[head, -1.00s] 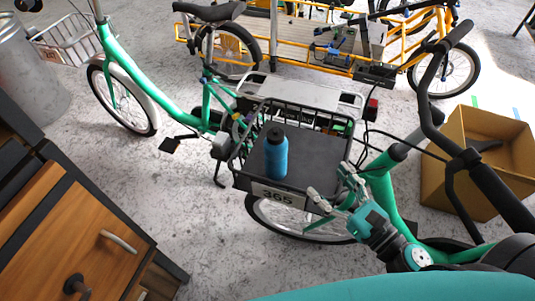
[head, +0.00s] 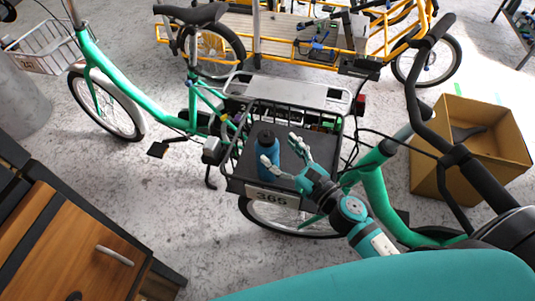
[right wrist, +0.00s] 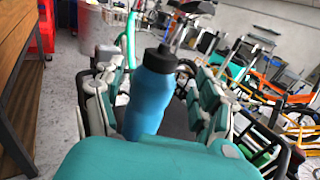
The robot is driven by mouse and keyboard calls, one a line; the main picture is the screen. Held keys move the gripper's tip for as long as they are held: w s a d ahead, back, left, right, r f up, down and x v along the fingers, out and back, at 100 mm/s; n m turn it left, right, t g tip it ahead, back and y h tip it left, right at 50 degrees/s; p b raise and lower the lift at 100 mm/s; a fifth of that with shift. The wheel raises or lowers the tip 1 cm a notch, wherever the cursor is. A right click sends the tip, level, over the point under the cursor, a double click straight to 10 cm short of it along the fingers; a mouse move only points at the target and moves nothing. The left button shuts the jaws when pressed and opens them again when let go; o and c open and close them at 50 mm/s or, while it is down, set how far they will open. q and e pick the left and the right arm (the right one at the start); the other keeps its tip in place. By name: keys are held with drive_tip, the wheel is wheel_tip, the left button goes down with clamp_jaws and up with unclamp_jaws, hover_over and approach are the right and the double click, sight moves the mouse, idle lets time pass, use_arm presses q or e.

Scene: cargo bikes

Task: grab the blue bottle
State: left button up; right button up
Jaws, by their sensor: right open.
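The blue bottle (head: 268,156) with a black cap stands upright in the black front basket (head: 235,186) of a green bike, above its 365 plate. My right gripper (head: 280,152) is open, its fingers pointing at the bottle from the right. In the right wrist view the bottle (right wrist: 150,95) stands between the two spread fingers (right wrist: 158,98), and its lower end is hidden behind the gripper body. I cannot see the fingers pressing on it. My left gripper is not in view.
Black handlebars (head: 440,120) and a cardboard box (head: 490,140) are on the right. A wooden cabinet (head: 70,240) is at lower left. Another green bike (head: 130,90) stands at the back left.

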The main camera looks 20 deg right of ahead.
sight(273, 144)
drive_tip(key=shift+w+a+r, duration=0.15)
drive_tip(key=shift+w+a, duration=0.1)
drive_tip(key=shift+w, duration=0.25)
drive_tip(key=p+x, duration=0.2)
drive_tip(key=x, duration=0.2)
drive_tip(key=shift+w+a, duration=0.15)
drive_tip(key=shift+w, duration=0.2)
drive_tip(key=shift+s, duration=0.1)
clamp_jaws()
